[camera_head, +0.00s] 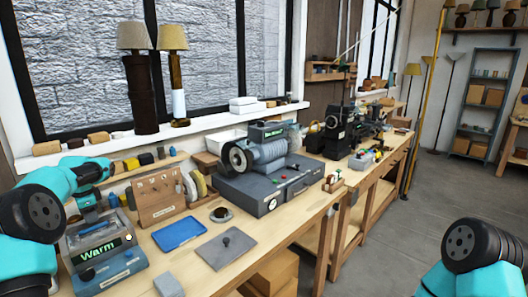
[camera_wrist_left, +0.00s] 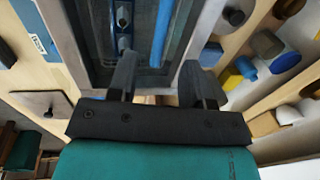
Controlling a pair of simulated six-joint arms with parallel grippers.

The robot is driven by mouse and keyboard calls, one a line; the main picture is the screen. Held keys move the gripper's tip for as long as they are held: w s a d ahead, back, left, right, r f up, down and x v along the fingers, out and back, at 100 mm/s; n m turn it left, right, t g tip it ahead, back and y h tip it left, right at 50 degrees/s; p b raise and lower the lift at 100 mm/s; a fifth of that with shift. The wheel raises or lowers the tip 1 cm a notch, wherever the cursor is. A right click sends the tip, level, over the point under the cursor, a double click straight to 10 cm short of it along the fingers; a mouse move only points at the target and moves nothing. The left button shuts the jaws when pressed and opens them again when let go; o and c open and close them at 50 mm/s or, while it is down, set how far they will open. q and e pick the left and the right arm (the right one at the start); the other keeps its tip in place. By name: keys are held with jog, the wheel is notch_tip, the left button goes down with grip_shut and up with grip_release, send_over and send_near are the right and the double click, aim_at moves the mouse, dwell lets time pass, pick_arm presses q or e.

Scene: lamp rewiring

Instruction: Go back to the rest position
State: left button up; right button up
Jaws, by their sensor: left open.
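My left gripper (camera_head: 92,212) is at the left of the bench, just over the grey-blue device (camera_head: 105,270) with the lit "Warm" display. In the left wrist view its two dark fingers (camera_wrist_left: 157,80) stand apart with nothing held between them. Beyond the fingers lies a grey-framed tray (camera_wrist_left: 190,40) with blue rods (camera_wrist_left: 161,35) in it. I cannot tell how far the fingertips are from it. My right arm shows at the bottom right of the head view, but its gripper is out of frame.
A blue tray (camera_head: 179,233) and a grey plate with a knob (camera_head: 225,249) lie on the bench. A wooden board (camera_head: 158,200) stands behind them. A grey machine (camera_head: 270,185) is to the right. Two lamps (camera_head: 134,80) stand on the sill. Open floor lies to the right.

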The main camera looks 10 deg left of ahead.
aim_at(94, 227)
pick_arm(q)
notch_tip(94, 227, up, 9)
jog(key=d, duration=0.1)
jog(key=f, duration=0.5)
jog(key=a+f, duration=0.1)
jog(key=f, duration=0.5)
jog(key=a+f, duration=0.1)
jog(key=f, duration=0.4)
jog(key=shift+w+f, duration=0.35)
jog(key=shift+f, duration=0.05)
notch_tip(94, 227, up, 3)
jog(key=shift+f, duration=0.2)
jog(key=shift+a+r, duration=0.1)
jog(key=shift+r, duration=0.75)
